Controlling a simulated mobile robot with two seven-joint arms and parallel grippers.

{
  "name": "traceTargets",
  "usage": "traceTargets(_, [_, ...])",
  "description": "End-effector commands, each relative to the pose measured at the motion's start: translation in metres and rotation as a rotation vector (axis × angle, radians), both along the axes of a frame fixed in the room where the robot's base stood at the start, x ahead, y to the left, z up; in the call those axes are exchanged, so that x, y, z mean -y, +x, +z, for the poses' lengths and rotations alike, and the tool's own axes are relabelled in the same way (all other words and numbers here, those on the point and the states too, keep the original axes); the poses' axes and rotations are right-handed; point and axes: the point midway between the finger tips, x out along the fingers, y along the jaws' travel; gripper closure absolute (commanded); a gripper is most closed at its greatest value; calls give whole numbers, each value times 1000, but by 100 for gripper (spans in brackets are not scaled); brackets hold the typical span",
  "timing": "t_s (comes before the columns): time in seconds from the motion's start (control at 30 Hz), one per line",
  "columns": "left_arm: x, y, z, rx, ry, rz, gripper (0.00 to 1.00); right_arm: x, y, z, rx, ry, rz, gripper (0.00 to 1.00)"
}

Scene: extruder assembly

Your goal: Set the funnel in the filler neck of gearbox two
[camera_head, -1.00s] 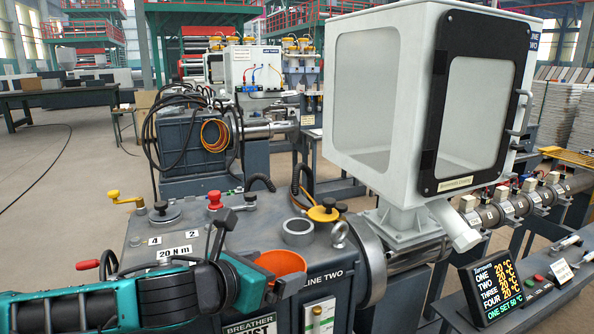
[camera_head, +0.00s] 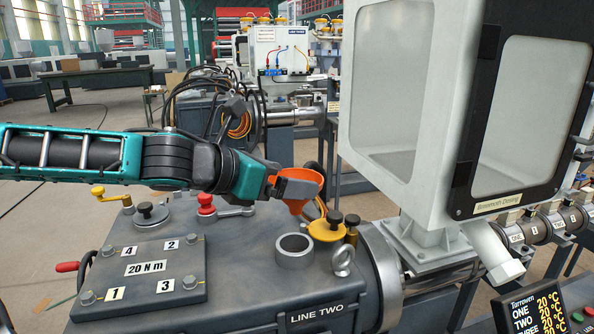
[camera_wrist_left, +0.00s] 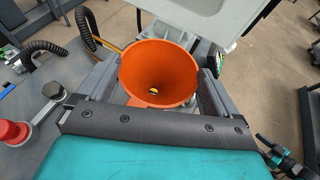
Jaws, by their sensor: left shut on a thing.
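The orange funnel (camera_head: 300,193) is upright in my left gripper (camera_head: 284,184), which is shut on it. In the left wrist view the funnel (camera_wrist_left: 158,72) sits between the two fingers (camera_wrist_left: 158,92), with its mouth facing the camera. In the head view it is above the gearbox top, and its spout end points down. The filler neck (camera_head: 294,249) is a grey open ring on the gearbox marked LINE TWO (camera_head: 318,314). The funnel is above and apart from the neck. My right gripper is not in view.
A yellow cap (camera_head: 327,228) with a black knob and a lifting eye (camera_head: 342,261) stand close right of the neck. A red knob (camera_head: 206,204) and a bolted plate (camera_head: 145,271) lie to the left. The large white hopper (camera_head: 410,120) stands at the right.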

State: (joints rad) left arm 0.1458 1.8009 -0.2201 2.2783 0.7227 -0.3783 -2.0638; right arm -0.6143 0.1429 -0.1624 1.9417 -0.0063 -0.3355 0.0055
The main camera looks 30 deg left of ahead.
Motion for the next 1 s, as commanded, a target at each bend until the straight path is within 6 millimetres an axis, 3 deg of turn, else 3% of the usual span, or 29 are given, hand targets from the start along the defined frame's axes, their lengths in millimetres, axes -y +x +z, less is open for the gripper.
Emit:
traceTargets(0.43, [0, -1, 0, -1, 2, 1, 36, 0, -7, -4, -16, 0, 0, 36])
traceTargets(1.0, [0, -1, -56, -2, -1, 1, 36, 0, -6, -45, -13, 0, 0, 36])
